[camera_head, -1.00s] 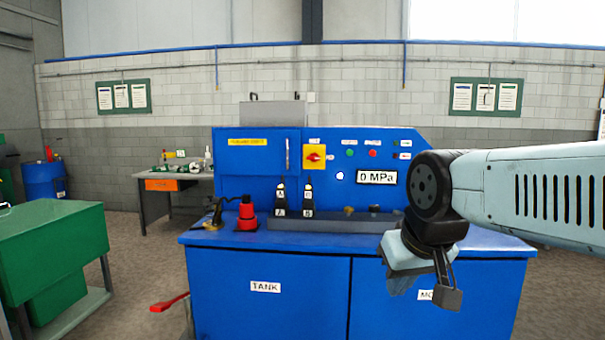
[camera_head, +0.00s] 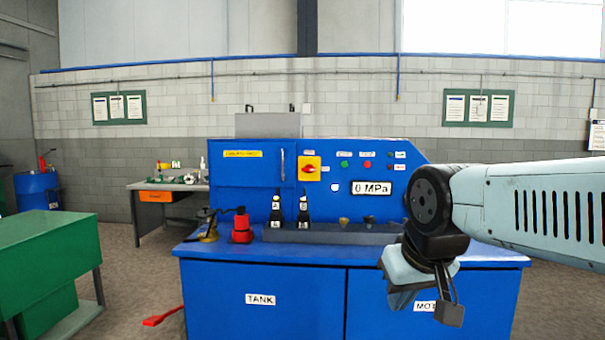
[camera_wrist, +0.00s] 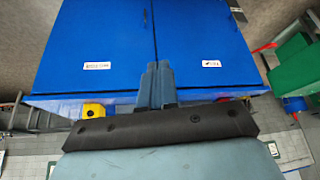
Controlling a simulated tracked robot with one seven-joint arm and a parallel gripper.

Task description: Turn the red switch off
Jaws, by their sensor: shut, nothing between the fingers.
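The red switch (camera_head: 309,169) is a red rotary knob on a yellow plate, on the upright face of the blue machine (camera_head: 260,290). In the head view it is left of the 0 MPa display. My gripper (camera_head: 450,312) hangs low in front of the machine's right side, well right of and below the switch and apart from it. In the wrist view the fingers (camera_wrist: 158,72) are together and empty, with the blue cabinet doors beyond. A yellow piece (camera_wrist: 93,110) shows partly behind my wrist there; the red knob is hidden in that view.
A green cabinet (camera_head: 40,260) stands at the left and a workbench (camera_head: 165,190) behind. A red handle (camera_head: 162,317) sticks out low at the left. Floor between is open.

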